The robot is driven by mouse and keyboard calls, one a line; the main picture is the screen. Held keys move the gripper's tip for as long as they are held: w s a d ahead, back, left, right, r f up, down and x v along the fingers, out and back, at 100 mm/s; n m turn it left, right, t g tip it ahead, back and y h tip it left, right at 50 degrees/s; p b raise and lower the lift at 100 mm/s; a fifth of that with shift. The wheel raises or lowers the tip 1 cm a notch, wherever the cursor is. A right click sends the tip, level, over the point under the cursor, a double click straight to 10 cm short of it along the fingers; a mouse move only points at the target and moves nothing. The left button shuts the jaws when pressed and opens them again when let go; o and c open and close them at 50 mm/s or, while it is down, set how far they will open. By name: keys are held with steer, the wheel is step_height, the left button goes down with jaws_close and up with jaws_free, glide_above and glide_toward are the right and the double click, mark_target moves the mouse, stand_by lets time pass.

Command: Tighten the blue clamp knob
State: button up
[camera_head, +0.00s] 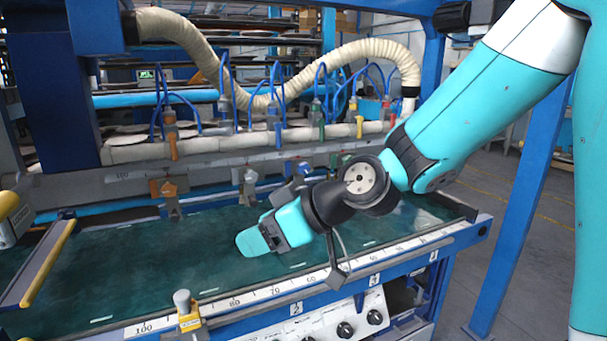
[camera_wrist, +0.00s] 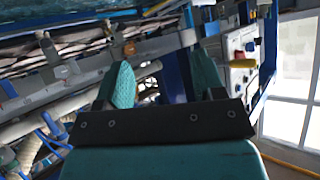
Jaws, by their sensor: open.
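The blue clamp knob (camera_head: 292,188) appears to be the small blue piece on the long grey rail in the head view, just behind and above my gripper. My arm and gripper partly hide it. My gripper (camera_head: 251,243) hangs over the green bed, pointing down and left, apart from the knob. The wrist view shows its two teal fingers (camera_wrist: 164,82) spread, with nothing seen between them. I cannot make out the blue knob for certain in the wrist view.
An orange clamp (camera_head: 164,188) and a grey clamp (camera_head: 246,182) sit left along the same rail (camera_head: 110,186). Coloured valves with blue hoses and a pale ribbed hose (camera_head: 210,62) are behind. The green bed (camera_head: 130,262) is mostly clear. A scaled rail (camera_head: 265,294) edges its front.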

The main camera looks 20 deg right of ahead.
steer(key=w+d+f+m+t+h, duration=0.1)
steer(key=w+d+m+t+h, duration=0.1)
steer(key=w+d+t, duration=0.55)
steer(key=m+t+h, duration=0.3)
steer(key=m+h, duration=0.1)
steer(key=h, duration=0.3)
glide_toward(305, 170)
steer(key=w+p, duration=0.9)
steer(key=p, duration=0.5)
steer(key=shift+w+a+r, duration=0.1)
steer(key=shift+w, duration=0.75)
steer(key=c, duration=0.9)
